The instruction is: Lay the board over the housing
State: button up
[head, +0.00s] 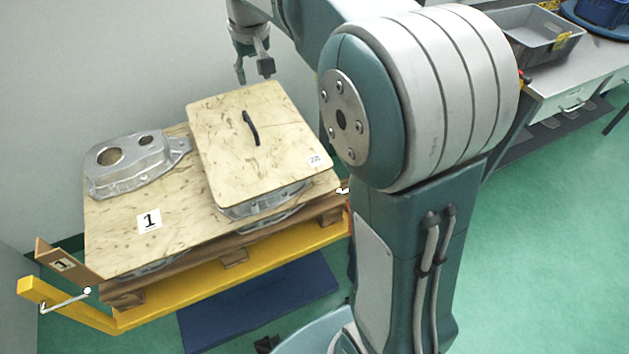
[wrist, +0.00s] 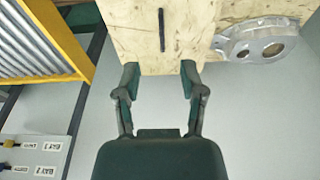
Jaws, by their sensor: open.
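The board (head: 215,135) is a light plywood sheet with a black bar handle (head: 250,128) and a small white label. It lies roughly flat on top of a silver casting (head: 262,205), whose edge shows under its front side. A second silver housing (head: 125,168) with two round holes sits uncovered to the left of the board. My gripper (head: 253,74) is open and empty beyond the board's far edge. In the wrist view, the handle (wrist: 162,30) is ahead of my open fingers (wrist: 160,75), apart from them, and the housing (wrist: 258,42) is to the right.
Both castings rest on a plywood sheet (head: 165,240) marked 1, with more castings beneath, on a yellow-framed stand (head: 240,270). A grey wall is close behind. A bench (head: 575,85) with a grey bin (head: 530,40) stands at right. Green floor is clear at right.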

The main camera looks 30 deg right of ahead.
jog(key=s+f+t, duration=0.1)
jog(key=s+f, duration=0.1)
jog(key=s, duration=1.1)
jog(key=s+f+t, duration=0.2)
jog(key=s, duration=1.2)
jog(key=shift+f, duration=0.15)
dwell(1.3)
